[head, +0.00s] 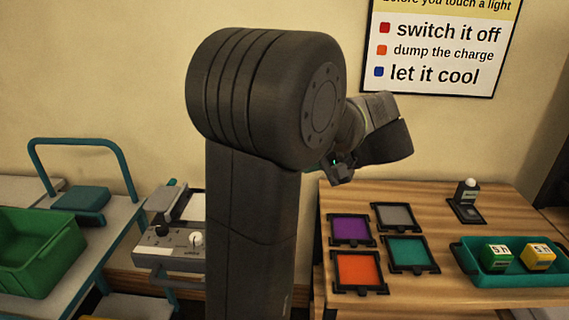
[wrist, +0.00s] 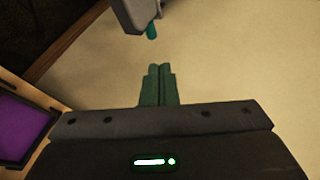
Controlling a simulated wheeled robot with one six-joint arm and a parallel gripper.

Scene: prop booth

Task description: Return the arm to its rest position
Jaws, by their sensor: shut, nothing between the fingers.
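My arm rises in the middle of the head view, with its upper end bent over to the right. My gripper (wrist: 160,68) shows in the wrist view with its two green fingers pressed together and nothing between them. It hangs over a plain pale surface, clear of any object. In the head view the wrist end of my arm is above and behind the left part of the wooden table (head: 440,290), and the fingers cannot be made out there.
On the table lie purple (head: 350,230), grey (head: 395,215), orange (head: 359,269) and teal (head: 408,252) framed panels. A teal tray (head: 520,281) holds a green and a yellow block. A green crate (head: 35,250) on a cart and a grey device (head: 180,246) stand left.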

